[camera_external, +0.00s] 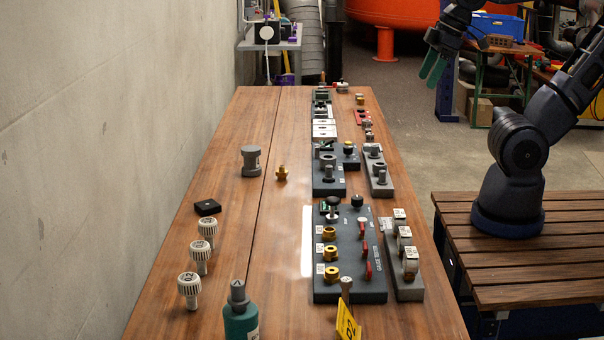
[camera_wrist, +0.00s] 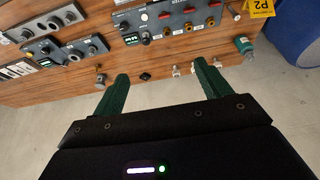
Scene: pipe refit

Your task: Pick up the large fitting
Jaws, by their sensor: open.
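A grey flanged fitting (camera_external: 251,160), the largest loose fitting in view, stands upright on the wooden table, left of a small brass fitting (camera_external: 281,173). In the wrist view the grey fitting (camera_wrist: 100,79) shows small, just left of the left green finger. My gripper (camera_external: 433,70) is raised at the upper right of the external view, off to the right of the table and well apart from the fitting. In the wrist view my gripper (camera_wrist: 161,70) has its two green fingers spread wide with nothing between them.
The table (camera_external: 225,270) holds a dark panel (camera_external: 345,280) with brass fittings and red levers, white-topped knobs (camera_external: 199,256), a black block (camera_external: 207,207) and a teal bottle (camera_external: 240,318). A concrete wall (camera_external: 110,120) borders the left. Table around the grey fitting is mostly clear.

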